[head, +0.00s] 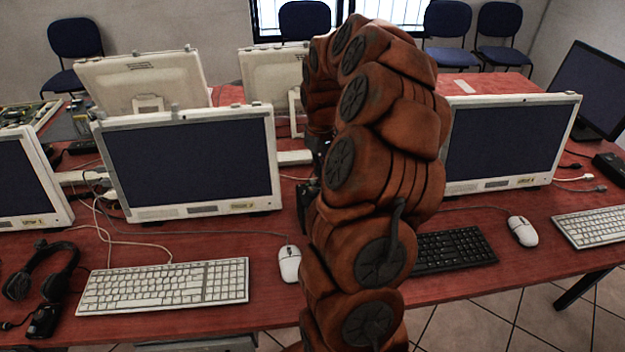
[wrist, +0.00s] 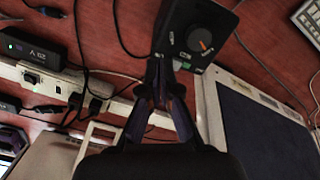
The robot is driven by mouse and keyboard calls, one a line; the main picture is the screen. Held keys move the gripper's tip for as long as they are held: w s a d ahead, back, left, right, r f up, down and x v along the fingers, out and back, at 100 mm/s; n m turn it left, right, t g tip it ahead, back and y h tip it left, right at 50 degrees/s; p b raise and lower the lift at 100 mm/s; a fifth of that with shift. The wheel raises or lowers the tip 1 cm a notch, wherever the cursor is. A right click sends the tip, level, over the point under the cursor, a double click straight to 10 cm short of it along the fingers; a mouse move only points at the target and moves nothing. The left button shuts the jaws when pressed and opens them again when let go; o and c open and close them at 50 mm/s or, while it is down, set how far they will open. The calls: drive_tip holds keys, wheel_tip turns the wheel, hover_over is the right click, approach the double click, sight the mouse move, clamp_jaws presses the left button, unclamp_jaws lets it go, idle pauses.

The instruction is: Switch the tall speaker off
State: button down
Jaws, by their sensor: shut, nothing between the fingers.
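My gripper (wrist: 157,68) is shut and empty in the wrist view, pointing down at the red desk. Its tips are beside or over the edge of a black box (wrist: 188,22) with a round dial with an orange mark and a small green light. I cannot tell whether they touch it. I cannot tell whether this box is the tall speaker; no other clear speaker shows. In the head view my arm hides most of the gripper and the desk behind it. A white power strip (wrist: 62,88) with black plugs lies left of the gripper.
A black adapter (wrist: 30,48) with a green light lies by the strip, among loose cables. A monitor (wrist: 262,130) stands close right of the gripper. In the head view, monitors (head: 192,165), keyboards (head: 165,286) and a mouse (head: 289,264) crowd the desk (head: 228,318).

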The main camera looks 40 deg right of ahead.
sight(305, 185)
drive_tip(key=shift+f+b, duration=0.55)
drive_tip(key=shift+f, duration=0.25)
idle(0.7)
drive_tip(key=shift+r, duration=0.15)
idle(0.4)
drive_tip(key=shift+w+a+b, duration=0.3)
drive_tip(key=shift+w+a, duration=0.25)
drive_tip(key=shift+a, duration=0.4)
drive_tip(key=shift+w+a+b, duration=0.3)
drive_tip(key=shift+w+a, duration=0.2)
drive_tip(key=shift+a, duration=0.4)
idle(0.9)
idle(0.4)
drive_tip(key=shift+s+d+r+p, duration=0.1)
drive_tip(key=shift+r+p, duration=0.15)
drive_tip(key=shift+r, duration=1.3)
drive_tip(key=shift+d+r+p, duration=0.1)
drive_tip(key=shift+r+p, duration=0.15)
drive_tip(key=shift+r, duration=1.25)
